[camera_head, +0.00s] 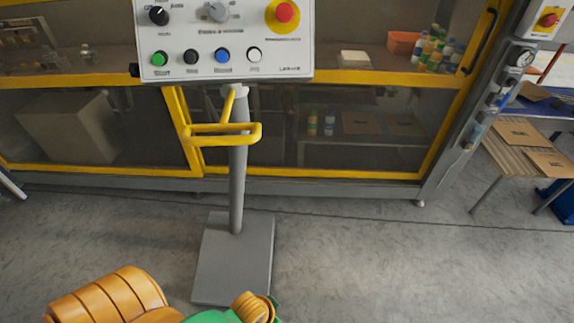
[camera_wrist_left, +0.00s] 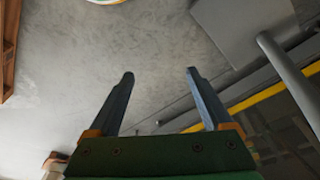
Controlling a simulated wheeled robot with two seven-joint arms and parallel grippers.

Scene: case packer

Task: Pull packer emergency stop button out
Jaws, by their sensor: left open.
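The red emergency stop button (camera_head: 285,12) sits on a yellow round plate at the upper right of the white control panel (camera_head: 226,57) in the head view. I cannot tell from this angle whether it is pressed in or out. My left gripper (camera_wrist_left: 158,75) shows in the left wrist view, open and empty, with its two dark fingers apart over bare floor. It is away from the panel. In the head view only orange and green parts of my arm show at the bottom edge, below the panel's stand. My right gripper is not in view.
The panel stands on a grey post (camera_head: 238,170) with a flat base (camera_head: 233,258) and a yellow handle (camera_head: 226,134). Behind is the yellow-framed packer enclosure (camera_head: 310,174). A second red button (camera_head: 549,20) is at the upper right. The floor in front is clear.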

